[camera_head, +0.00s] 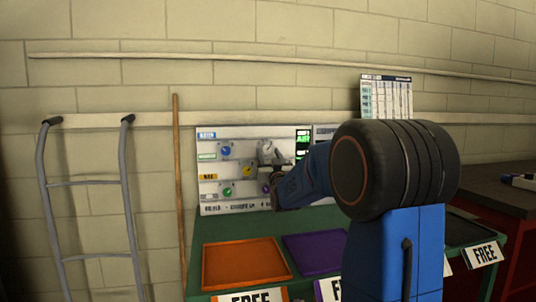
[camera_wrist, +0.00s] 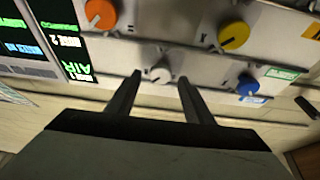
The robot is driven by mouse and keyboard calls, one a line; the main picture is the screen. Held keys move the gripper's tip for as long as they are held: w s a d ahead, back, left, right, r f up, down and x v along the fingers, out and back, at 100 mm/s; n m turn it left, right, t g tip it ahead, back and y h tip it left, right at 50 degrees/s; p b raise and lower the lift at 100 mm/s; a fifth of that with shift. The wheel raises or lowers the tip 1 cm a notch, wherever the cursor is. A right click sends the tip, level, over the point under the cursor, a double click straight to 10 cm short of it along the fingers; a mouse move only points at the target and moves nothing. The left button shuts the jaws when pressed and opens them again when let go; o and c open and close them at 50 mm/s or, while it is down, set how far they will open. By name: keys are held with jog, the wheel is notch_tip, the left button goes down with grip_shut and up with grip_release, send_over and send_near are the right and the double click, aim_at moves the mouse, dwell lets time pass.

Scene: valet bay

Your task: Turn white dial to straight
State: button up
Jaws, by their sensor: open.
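The white dial (camera_wrist: 160,75) is a small round knob on the light grey control panel (camera_wrist: 140,42) in the wrist view. My gripper (camera_wrist: 159,78) is open, with one dark finger on each side of the dial. The fingertips flank it with a gap on both sides. I cannot tell whether they reach to its depth or touch it. The dial's pointer is too small and blurred to read. In the head view my gripper is in front of the panel (camera_head: 222,132) at its upper middle, and my arm covers part of it.
The wrist view shows an orange dial (camera_wrist: 101,13), a yellow dial (camera_wrist: 233,35) and a blue dial (camera_wrist: 247,85) nearby. A lit screen (camera_wrist: 75,45) is at the left. Below the panel stand an orange tray (camera_head: 245,264) and a purple tray (camera_head: 312,252) on a green bench.

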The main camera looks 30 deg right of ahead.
jog(key=shift+w+d+r, duration=0.2)
jog(key=shift+w+r, duration=0.05)
jog(key=shift+w, duration=0.4)
jog(key=shift+c, duration=0.6)
jog(key=c, duration=0.9)
